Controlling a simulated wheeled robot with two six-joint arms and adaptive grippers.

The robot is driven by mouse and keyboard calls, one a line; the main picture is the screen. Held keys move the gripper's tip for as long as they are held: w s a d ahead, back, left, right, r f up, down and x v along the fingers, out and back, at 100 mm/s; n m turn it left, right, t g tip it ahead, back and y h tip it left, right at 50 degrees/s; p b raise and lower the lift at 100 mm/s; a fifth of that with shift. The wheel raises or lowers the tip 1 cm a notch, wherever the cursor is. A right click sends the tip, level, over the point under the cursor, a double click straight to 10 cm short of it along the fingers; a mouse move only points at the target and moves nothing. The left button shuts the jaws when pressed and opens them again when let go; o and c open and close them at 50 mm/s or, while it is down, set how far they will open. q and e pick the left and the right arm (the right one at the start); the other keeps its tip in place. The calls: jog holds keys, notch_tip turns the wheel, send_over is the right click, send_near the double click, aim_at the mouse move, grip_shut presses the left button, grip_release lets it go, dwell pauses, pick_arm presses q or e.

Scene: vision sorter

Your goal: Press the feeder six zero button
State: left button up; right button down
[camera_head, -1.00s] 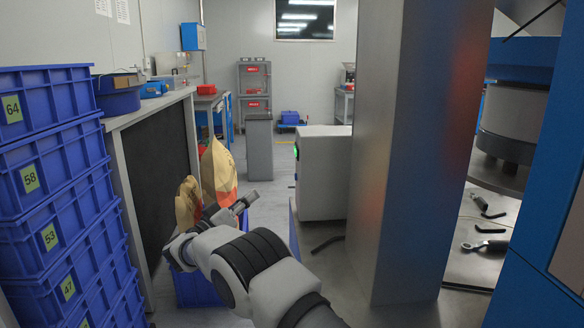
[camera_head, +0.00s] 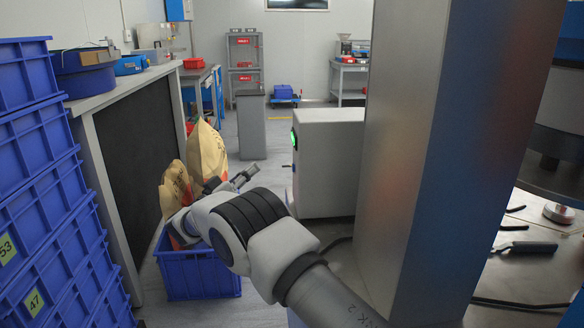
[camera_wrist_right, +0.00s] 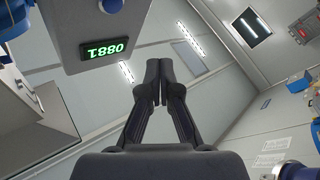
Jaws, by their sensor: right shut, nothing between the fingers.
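A light grey box-shaped machine (camera_head: 332,165) with a small green light (camera_head: 293,138) on its left side stands right of the aisle. In the right wrist view a grey housing (camera_wrist_right: 95,28) carries a lit green display (camera_wrist_right: 106,52) whose digits appear upside down. A round blue-rimmed part (camera_wrist_right: 111,5) sits on it at the top edge; I cannot tell whether it is the zero button. My right gripper (camera_head: 254,170) is shut and empty, left of the machine and apart from it. Its closed fingers also show in the right wrist view (camera_wrist_right: 157,68). My left gripper is out of view.
Stacked blue bins (camera_head: 40,215) line the left. A blue crate (camera_head: 200,278) with paper bags (camera_head: 208,150) stands on the floor behind my arm. A tall metal column (camera_head: 420,150) stands close on the right. Floor is open toward a grey pedestal (camera_head: 251,127).

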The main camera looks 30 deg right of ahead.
aim_at(294, 168)
jog(key=s+d, duration=0.3)
jog(key=d, duration=0.3)
jog(key=shift+p, duration=0.45)
jog(key=shift+d, duration=0.1)
dwell(0.8)
jog(key=shift+s+d+p, duration=0.2)
jog(key=shift+d+p, duration=0.15)
jog(key=shift+s+d+p, duration=0.15)
jog(key=shift+d+p, duration=0.15)
jog(key=shift+d, duration=0.1)
dwell(0.5)
dwell(0.4)
jog(key=shift+w+a, duration=0.35)
jog(key=shift+a, duration=0.4)
